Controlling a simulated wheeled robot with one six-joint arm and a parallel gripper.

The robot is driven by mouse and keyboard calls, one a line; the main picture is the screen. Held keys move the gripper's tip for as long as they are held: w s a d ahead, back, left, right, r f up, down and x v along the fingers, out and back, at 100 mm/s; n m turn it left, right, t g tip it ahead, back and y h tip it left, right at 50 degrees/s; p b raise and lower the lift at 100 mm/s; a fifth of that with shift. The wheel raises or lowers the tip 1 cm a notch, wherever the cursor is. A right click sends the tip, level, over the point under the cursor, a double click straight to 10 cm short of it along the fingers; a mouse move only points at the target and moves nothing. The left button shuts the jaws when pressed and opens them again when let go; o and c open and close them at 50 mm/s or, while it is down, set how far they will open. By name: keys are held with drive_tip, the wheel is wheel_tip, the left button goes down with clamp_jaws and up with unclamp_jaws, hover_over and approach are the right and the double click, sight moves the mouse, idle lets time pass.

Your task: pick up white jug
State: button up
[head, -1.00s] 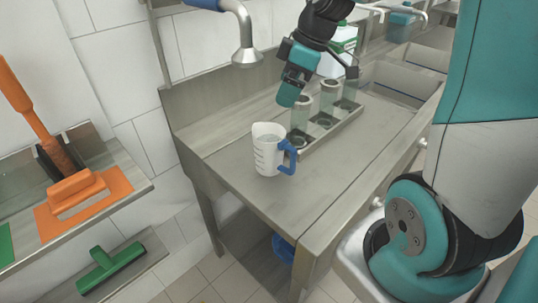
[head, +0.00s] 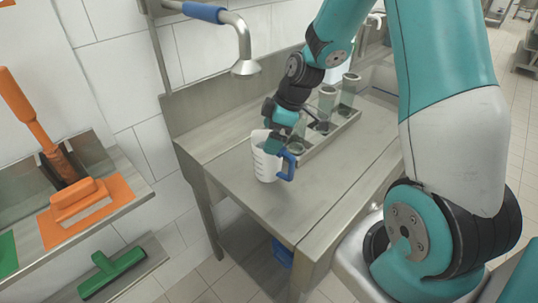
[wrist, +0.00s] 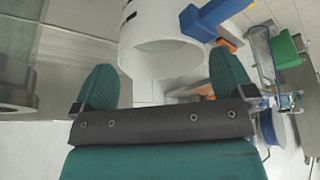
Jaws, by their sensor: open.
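The white jug (head: 264,162) with a blue handle (head: 289,164) stands upright on the steel counter, near its left end. Its handle faces right in the head view. My gripper (head: 277,143) is close behind the jug and covers part of its rim. In the wrist view the jug (wrist: 160,45) fills the top middle, with its blue handle (wrist: 215,20) at upper right. My gripper (wrist: 160,88) is open there, with one green finger on each side and the jug just beyond and between the tips. I cannot tell whether the fingers touch it.
Glass tubes (head: 326,100) stand in a steel rack behind the jug on the counter (head: 240,155). A shelf with an orange brush (head: 78,197) is at left. The counter's front left is clear.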

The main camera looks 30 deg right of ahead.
drive_tip(key=p+x, duration=0.1)
drive_tip(key=x, duration=0.3)
drive_tip(key=shift+f, duration=0.15)
drive_tip(key=c, duration=1)
wheel_tip(320, 180, up, 10)
drive_tip(key=shift+r+b, duration=0.1)
drive_tip(key=shift+b, duration=0.7)
